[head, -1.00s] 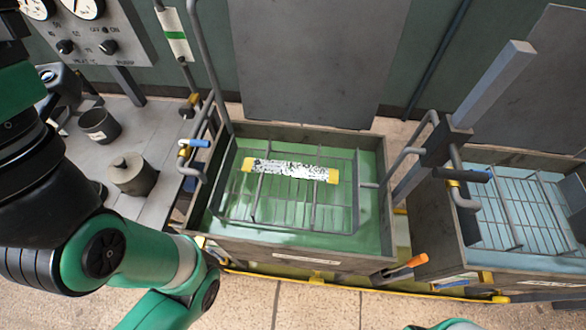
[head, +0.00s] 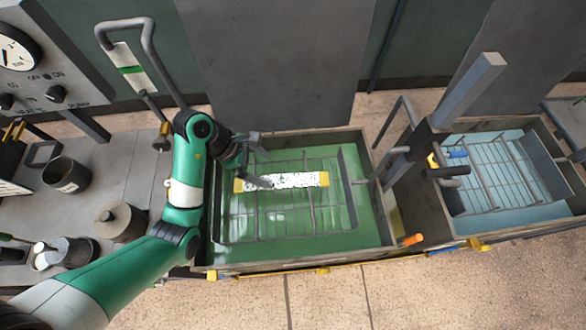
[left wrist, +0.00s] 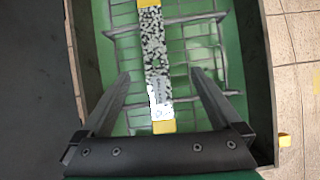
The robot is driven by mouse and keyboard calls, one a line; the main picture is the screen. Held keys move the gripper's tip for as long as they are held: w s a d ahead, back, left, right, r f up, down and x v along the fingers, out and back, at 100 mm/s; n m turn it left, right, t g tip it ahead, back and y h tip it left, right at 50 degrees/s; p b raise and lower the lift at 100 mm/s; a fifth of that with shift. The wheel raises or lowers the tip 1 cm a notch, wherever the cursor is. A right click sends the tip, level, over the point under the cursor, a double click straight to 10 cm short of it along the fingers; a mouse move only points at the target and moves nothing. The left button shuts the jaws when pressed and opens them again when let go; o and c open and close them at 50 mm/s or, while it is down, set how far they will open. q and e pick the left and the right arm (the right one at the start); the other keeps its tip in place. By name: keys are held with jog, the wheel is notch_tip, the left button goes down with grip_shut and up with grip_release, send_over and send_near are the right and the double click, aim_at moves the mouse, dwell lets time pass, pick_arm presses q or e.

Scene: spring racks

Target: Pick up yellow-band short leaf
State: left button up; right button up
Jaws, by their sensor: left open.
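The yellow-band short leaf (head: 290,181) is a speckled black-and-white strip with yellow ends. It lies on the wire rack (head: 256,222) in the green tank (head: 372,238). In the left wrist view the leaf (left wrist: 154,62) runs lengthwise between the two fingers, its near yellow end close to the gripper's base in the picture. My left gripper (head: 262,162) is open at the leaf's left end, with no visible grip on it. The gap between the fingers and the leaf also shows in the left wrist view (left wrist: 158,92). My right gripper is not in view.
A second tank (head: 530,218) with light blue liquid and a rack stands at the right. A grey post (head: 470,90) rises between the tanks. A bench at the left holds a dark cup (head: 66,176) and a lidded pot (head: 120,221). A hooked pipe stands behind my left arm.

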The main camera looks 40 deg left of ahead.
pick_arm(q)
jog(key=s+a, duration=0.1)
jog(key=a, duration=0.1)
jog(key=b, duration=0.5)
send_near(281, 180)
jog(key=shift+w+d+f+n, duration=0.1)
jog(key=shift+d+f+n, duration=0.1)
jog(key=shift+d+f, duration=0.25)
jog(key=shift+w+d+f+n, duration=0.1)
jog(key=shift+d+f+n, duration=0.15)
jog(key=shift+f, duration=0.35)
jog(key=shift+w+d+f, duration=0.15)
jog(key=shift+d+f, duration=0.05)
jog(key=shift+f, duration=0.05)
jog(key=x, duration=0.1)
jog(key=b+x, duration=0.1)
jog(key=x, duration=0.1)
jog(key=b+x, duration=0.1)
jog(key=shift+w+a+f, duration=0.1)
jog(key=shift+a+f, duration=0.15)
jog(key=shift+f, duration=0.15)
jog(key=shift+w+d+f, duration=0.15)
jog(key=shift+f, duration=0.1)
jog(key=shift+r, duration=0.15)
grip_shut()
